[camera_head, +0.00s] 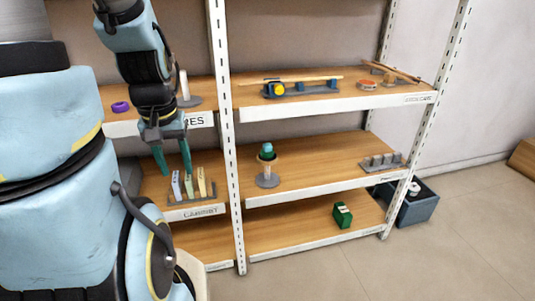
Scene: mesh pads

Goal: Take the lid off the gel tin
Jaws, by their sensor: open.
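My gripper (172,168) hangs with its two teal fingers pointing down and apart, in front of the left shelf bay. It is open, and I see nothing held between the fingers. A small flat round orange-red item (367,85) lies on the top shelf of the right bay, far to the right of my gripper. It may be the gel tin, but it is too small to tell, and I cannot make out a separate lid.
Upright slabs in a rack (192,186) stand just below my gripper. A purple ring (120,107) lies on the upper left shelf. A white post (226,140) divides the bays. A green box (342,215) and a grey bin (417,207) are lower right.

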